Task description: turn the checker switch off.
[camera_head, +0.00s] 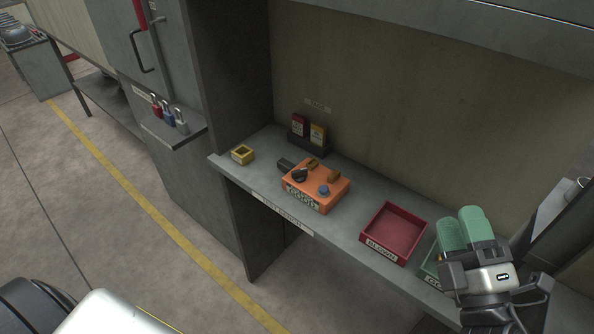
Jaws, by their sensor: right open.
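The checker is an orange box (316,187) on the grey bench shelf, left of the red tray. On its top are a black knob or switch (300,175), a blue button (323,190) and brass-coloured parts (333,176). Which way the switch points is too small to tell. My right gripper (467,230) is at the lower right, over the green tray, with its green finger pads raised. It is open, well apart from the checker. My left gripper is not in view.
A red tray (396,228) labelled BLOWN stands between checker and gripper. A green tray (432,266) is partly hidden by my gripper. A small yellow box (242,154) stands left. Red and yellow items (308,131) stand behind the checker.

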